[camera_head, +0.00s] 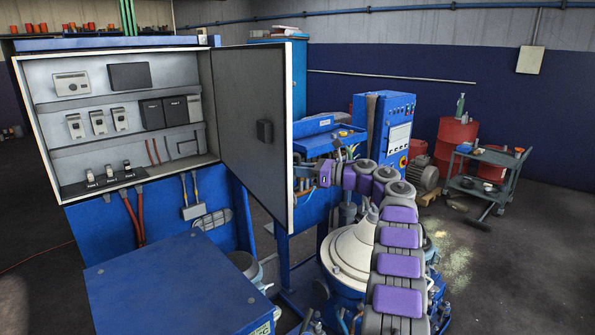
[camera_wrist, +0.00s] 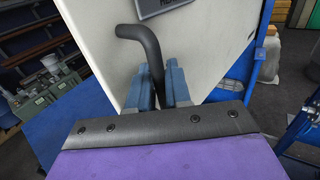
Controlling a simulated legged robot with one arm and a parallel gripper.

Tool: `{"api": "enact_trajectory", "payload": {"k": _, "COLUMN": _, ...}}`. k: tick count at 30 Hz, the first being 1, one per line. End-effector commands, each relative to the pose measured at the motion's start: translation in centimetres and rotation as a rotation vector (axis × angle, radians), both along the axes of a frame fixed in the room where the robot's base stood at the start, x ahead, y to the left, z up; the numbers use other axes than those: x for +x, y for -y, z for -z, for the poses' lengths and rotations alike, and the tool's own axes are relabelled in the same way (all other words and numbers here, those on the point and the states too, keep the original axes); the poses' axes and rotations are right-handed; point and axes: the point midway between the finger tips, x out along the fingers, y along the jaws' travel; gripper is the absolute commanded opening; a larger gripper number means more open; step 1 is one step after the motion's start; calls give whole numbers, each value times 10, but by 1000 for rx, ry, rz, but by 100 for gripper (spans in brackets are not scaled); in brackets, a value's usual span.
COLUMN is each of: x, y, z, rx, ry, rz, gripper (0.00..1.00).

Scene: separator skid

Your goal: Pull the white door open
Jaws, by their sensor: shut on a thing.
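The white door (camera_head: 245,115) of the cabinet (camera_head: 40,130) stands swung wide open in the head view, its grey inner face with a dark latch block showing. The door's white outer face fills the middle of the wrist view (camera_wrist: 205,50). A black bent handle (camera_wrist: 143,42) sticks out from it. My gripper (camera_wrist: 165,83) is shut on the handle, with a blue finger on each side. In the head view my purple and grey arm reaches to the door's right edge, and the door hides the gripper and handle.
Switches and breakers (camera_head: 98,122) line the open cabinet. A blue box (camera_head: 180,285) stands low in front. A pale cone-topped separator (camera_head: 350,245) is beside my arm. A blue control panel (camera_head: 385,130) stands behind it. A cart (camera_head: 485,175) is at right, near open floor.

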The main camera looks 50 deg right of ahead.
Motion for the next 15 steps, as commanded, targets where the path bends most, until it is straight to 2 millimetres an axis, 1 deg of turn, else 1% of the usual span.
{"api": "enact_trajectory", "payload": {"k": 2, "x": 0, "y": 0, "z": 0, "rx": 2, "ry": 1, "rz": 0, "gripper": 0}}
{"api": "enact_trajectory", "payload": {"k": 3, "x": 0, "y": 0, "z": 0, "rx": 2, "ry": 1, "rz": 0, "gripper": 20}}
{"api": "enact_trajectory", "payload": {"k": 7, "x": 0, "y": 0, "z": 0, "rx": 2, "ry": 1, "rz": 0, "gripper": 33}}
{"api": "enact_trajectory", "payload": {"k": 15, "x": -1, "y": -1, "z": -1, "rx": 2, "ry": 1, "rz": 0, "gripper": 33}}
